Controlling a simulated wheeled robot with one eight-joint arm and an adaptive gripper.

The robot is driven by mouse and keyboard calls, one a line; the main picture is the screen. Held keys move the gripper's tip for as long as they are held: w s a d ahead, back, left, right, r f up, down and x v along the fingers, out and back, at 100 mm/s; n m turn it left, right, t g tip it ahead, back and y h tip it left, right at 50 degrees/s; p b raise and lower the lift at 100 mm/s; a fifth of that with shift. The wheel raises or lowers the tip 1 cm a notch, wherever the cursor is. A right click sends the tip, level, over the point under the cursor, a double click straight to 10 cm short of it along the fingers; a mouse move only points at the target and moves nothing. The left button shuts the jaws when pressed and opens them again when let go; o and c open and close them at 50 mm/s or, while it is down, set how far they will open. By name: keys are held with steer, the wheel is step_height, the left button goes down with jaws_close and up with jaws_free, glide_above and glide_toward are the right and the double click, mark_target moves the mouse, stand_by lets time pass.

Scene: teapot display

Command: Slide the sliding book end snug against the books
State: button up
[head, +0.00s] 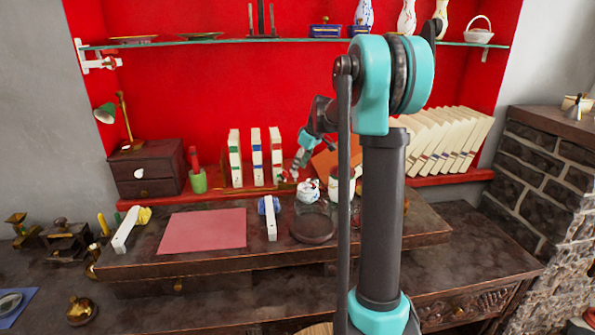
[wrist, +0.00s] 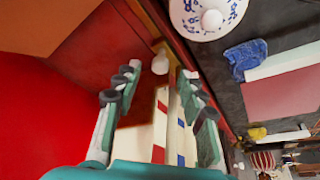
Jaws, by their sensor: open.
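Several cream books (head: 256,158) with coloured spine marks stand upright on the red shelf, left of my gripper. In the wrist view, cream books (wrist: 160,130) with red and blue marks show between and beyond the fingers. My gripper (head: 293,174) is open, low over the shelf beside the rightmost upright book. In the wrist view, its fingertips (wrist: 160,78) are spread, with a small tan knob (wrist: 161,60) just ahead of them. A brown panel (wrist: 133,138) shows between the fingers, perhaps the sliding book end; I cannot tell for sure. No contact is clear.
An orange-brown panel (head: 324,161) stands right of my gripper. Leaning books (head: 452,140) fill the shelf's right. A white pot (head: 308,190) with blue patterns stands close below; it also shows in the wrist view (wrist: 207,18). A green cup (head: 198,181) stands left of the upright books.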

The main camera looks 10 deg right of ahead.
steer(key=shift+x, duration=1.4)
steer(key=shift+c, duration=0.3)
jaws_close()
steer(key=shift+a, duration=0.1)
